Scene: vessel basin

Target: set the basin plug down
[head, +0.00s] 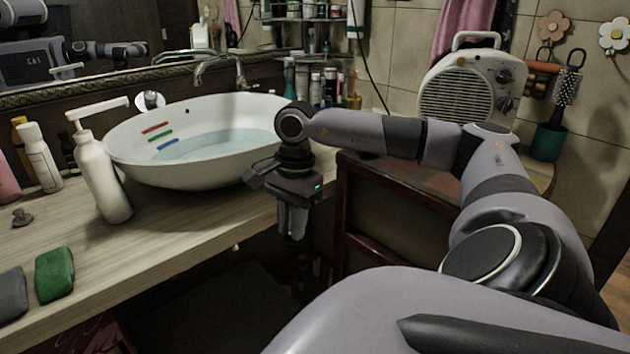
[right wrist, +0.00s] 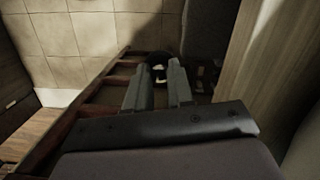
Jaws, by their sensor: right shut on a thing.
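My right gripper (head: 291,232) hangs fingers-down just off the front right edge of the counter, beside the basin and over the dark gap below. In the right wrist view its two fingers (right wrist: 161,72) are shut on a small dark round thing, the basin plug (right wrist: 158,60), of which only part shows at the fingertips. In the head view I cannot make out the plug. The white oval basin (head: 195,177) stands on the wooden counter (head: 160,243) with shallow water in it. My left gripper is not in view.
A white pump bottle (head: 103,180) stands left of the basin. A green block (head: 54,273), a grey block (head: 12,294) and a small brown knobbed thing (head: 21,216) lie at the left. The counter's front is bare. A heater (head: 458,95) stands at the right.

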